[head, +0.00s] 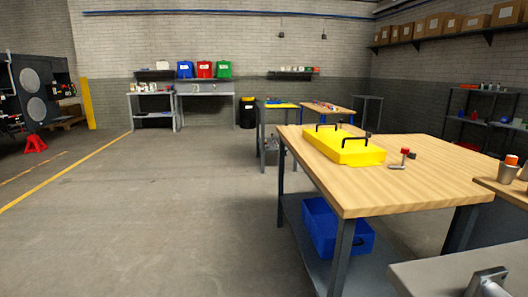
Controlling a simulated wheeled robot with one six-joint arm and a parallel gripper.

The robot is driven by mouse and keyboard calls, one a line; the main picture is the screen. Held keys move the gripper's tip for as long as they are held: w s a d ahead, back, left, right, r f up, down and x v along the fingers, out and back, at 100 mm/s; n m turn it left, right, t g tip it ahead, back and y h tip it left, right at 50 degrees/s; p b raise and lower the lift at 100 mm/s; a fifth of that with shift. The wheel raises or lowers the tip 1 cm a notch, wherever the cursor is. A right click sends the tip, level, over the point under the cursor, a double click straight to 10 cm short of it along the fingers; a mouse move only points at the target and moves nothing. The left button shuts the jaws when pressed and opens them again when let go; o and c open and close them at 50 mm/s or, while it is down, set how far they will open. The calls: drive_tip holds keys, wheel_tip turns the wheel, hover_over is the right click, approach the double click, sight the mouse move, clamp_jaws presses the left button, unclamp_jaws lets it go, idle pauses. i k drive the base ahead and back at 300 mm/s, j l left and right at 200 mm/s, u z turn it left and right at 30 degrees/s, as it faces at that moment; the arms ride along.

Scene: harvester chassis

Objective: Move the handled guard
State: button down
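The handled guard is a yellow, shallow box-shaped piece (335,153) with black handles on its top. It lies flat on the wooden top of a workbench (400,186) at the right of the head view, toward the bench's far left part. Nothing holds it. My gripper is not in view.
A red-topped part (404,155) stands beside the guard. A blue crate (335,228) sits on the bench's lower shelf. A grey surface (440,277) fills the bottom right corner. Open concrete floor (150,220) lies left of the bench. A red stand (35,143) is far left.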

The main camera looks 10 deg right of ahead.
sight(342, 147)
drive_tip(key=i+j, duration=0.15)
drive_tip(key=i, duration=0.7)
drive_tip(key=i+j, duration=0.15)
drive_tip(key=i, duration=0.7)
drive_tip(key=i+j+z, duration=0.15)
drive_tip(key=i+z, duration=0.3)
drive_tip(key=i+j+z, duration=0.3)
drive_tip(key=z, duration=0.15)
drive_tip(key=i+j+z, duration=0.75)
drive_tip(key=j+z, duration=0.15)
drive_tip(key=j, duration=0.1)
